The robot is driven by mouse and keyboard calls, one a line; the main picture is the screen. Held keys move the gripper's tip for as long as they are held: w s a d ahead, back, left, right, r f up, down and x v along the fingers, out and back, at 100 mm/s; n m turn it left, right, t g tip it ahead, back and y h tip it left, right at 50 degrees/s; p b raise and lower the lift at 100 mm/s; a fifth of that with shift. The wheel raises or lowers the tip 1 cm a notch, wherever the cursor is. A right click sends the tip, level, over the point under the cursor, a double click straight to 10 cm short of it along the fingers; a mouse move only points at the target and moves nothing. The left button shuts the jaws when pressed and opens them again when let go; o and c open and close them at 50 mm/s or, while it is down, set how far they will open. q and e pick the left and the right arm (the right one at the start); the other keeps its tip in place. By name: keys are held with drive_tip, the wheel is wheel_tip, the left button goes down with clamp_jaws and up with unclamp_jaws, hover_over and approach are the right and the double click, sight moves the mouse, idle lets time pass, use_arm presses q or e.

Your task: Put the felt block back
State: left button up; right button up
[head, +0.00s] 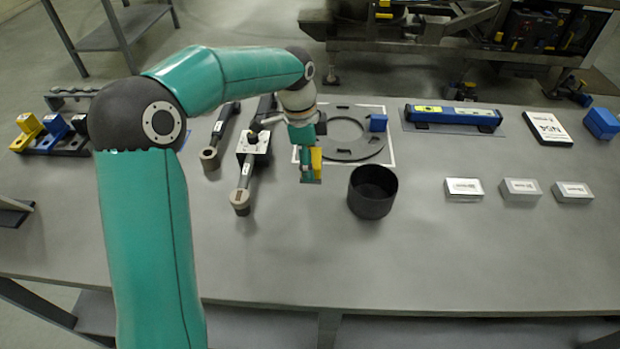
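My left arm reaches in from the left, and its gripper (309,170) points down near the front edge of the white-framed ring plate. A small yellow block (317,158) with a grey-blue lower end is at its fingertips, and the gripper looks shut on it, above the table. The fingers partly hide the block. A blue block (378,122) stands at the ring plate's (372,150) right side. A black rack (72,146) at the far left holds yellow and blue pieces; my arm hides its right end. My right gripper is not in view.
A dark round cup (372,190) stands just right of the gripper. Bar tools (241,200) lie to its left. A blue level (452,117), a black-and-white box (547,128), blue blocks (601,123) and three white boxes (519,190) sit right. The front table is clear.

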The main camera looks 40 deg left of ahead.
use_arm(q)
drive_tip(key=shift+f, duration=3.05)
drive_tip(key=shift+f, duration=0.15)
drive_tip(key=o, duration=1.1)
drive_tip(key=r, duration=0.8)
drive_tip(key=a+r, duration=0.1)
drive_tip(key=r, duration=0.3)
drive_tip(key=shift+s+a+r, duration=0.1)
drive_tip(key=shift+s+r, duration=0.05)
drive_tip(key=shift+s, duration=0.2)
